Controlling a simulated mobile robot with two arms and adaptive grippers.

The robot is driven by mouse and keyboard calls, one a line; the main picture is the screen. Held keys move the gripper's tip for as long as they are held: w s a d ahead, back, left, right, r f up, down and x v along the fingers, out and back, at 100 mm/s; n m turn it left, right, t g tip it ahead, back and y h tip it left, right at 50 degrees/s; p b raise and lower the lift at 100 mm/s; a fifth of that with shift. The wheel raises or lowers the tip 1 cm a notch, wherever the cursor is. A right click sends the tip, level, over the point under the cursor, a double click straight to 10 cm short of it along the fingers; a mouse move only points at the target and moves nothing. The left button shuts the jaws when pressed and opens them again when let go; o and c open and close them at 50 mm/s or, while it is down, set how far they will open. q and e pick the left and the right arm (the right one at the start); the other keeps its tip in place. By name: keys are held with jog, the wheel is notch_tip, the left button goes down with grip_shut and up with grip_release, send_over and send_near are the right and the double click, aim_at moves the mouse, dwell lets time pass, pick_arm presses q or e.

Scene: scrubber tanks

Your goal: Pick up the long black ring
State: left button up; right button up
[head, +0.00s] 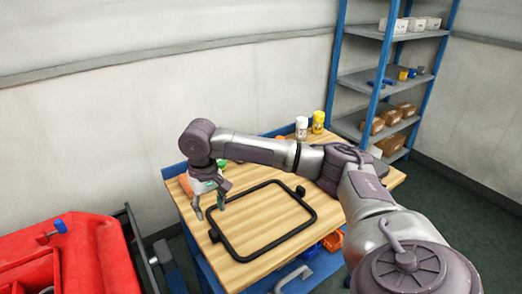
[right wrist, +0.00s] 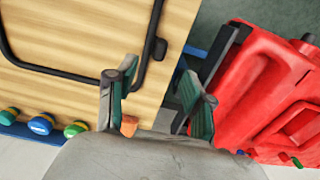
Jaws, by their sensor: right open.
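The long black ring (head: 307,207) is a rounded rectangular frame with small tabs, lying flat on the wooden tabletop (head: 262,220). My right gripper (head: 210,207) is open and points down near the ring's left corner. In the right wrist view, the ring (right wrist: 151,40) runs behind the left finger of my right gripper (right wrist: 160,88), and one tab shows to the right of its bar. Nothing is between the fingers. I cannot tell how high the fingertips are above the ring. My left gripper is not in view.
A white bottle (head: 301,127) and a yellow bottle (head: 318,122) stand at the table's back edge. A red tank (head: 85,258) stands to the left. A blue shelf rack (head: 372,80) holds boxes at the back right. Blue and orange items sit below the table's front edge.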

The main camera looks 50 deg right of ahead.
send_over(213, 231)
jog(key=f, duration=0.5)
jog(key=shift+s, duration=0.3)
jog(key=shift+w+f+p, duration=0.2)
jog(key=shift+f+p, duration=0.15)
jog(key=shift+f, duration=1.05)
jog(key=shift+w+f+p, duration=0.15)
jog(key=shift+f+p, duration=0.2)
jog(key=shift+f, duration=1)
grip_shut()
